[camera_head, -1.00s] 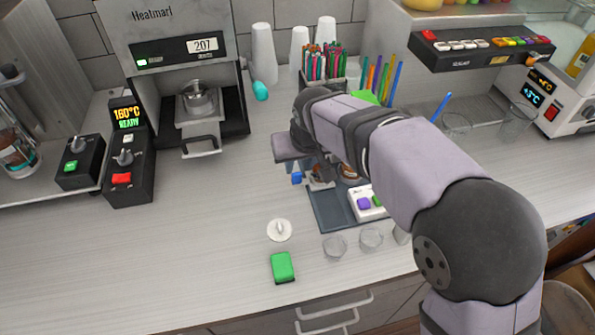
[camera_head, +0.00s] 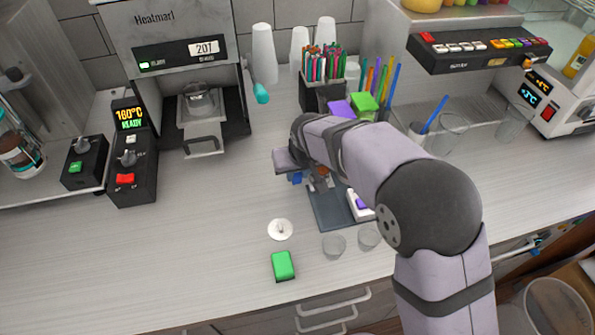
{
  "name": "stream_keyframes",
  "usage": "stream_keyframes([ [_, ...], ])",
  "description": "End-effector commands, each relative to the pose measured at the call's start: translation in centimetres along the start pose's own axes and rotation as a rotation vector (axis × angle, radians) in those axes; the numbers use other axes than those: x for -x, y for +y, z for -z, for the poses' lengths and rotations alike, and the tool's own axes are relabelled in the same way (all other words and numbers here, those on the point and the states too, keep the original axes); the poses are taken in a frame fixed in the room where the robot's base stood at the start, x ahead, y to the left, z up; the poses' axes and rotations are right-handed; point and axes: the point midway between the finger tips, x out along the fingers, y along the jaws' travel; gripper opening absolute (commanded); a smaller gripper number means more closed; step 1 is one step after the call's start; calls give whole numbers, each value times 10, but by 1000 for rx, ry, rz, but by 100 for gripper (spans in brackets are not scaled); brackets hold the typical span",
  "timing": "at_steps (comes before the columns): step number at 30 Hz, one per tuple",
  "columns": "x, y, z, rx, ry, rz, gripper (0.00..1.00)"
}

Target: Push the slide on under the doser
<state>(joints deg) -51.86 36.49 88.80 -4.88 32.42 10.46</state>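A dark flat base plate (camera_head: 328,212) lies in the middle of the counter. A white block (camera_head: 358,205) with a purple button is on its right side, partly covered by my arm. A small blue piece (camera_head: 297,179) shows at the plate's far left. Purple (camera_head: 342,109) and green (camera_head: 363,102) blocks show behind my arm. I cannot make out the doser or the slide for certain, as my arm hides most of the middle. My gripper (camera_head: 320,181) points down over the plate's far end, close to the blue piece. Its fingertips are mostly hidden, so whether they are open or touching anything is unclear.
A white round lid (camera_head: 281,229), a green box (camera_head: 283,265) and clear cups (camera_head: 333,245) stand in front. The cup sealer (camera_head: 190,60) is at the back left. A straw holder (camera_head: 322,95) stands behind my arm. The left front counter is clear.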

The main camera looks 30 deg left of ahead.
Motion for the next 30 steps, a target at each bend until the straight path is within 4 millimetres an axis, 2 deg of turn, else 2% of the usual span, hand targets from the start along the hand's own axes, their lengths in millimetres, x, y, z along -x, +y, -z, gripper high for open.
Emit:
stream_keyframes([
  [1, 0, 0, 0, 0, 0, 0, 8],
  [2, 0, 0, 0, 0, 0, 0, 1],
  [3, 0, 0, 0, 0, 0, 0, 0],
  [11, -2, 0, 7, 0, -2, 0, 0],
  [30, -29, 0, 77, -1, 2, 0, 0],
])
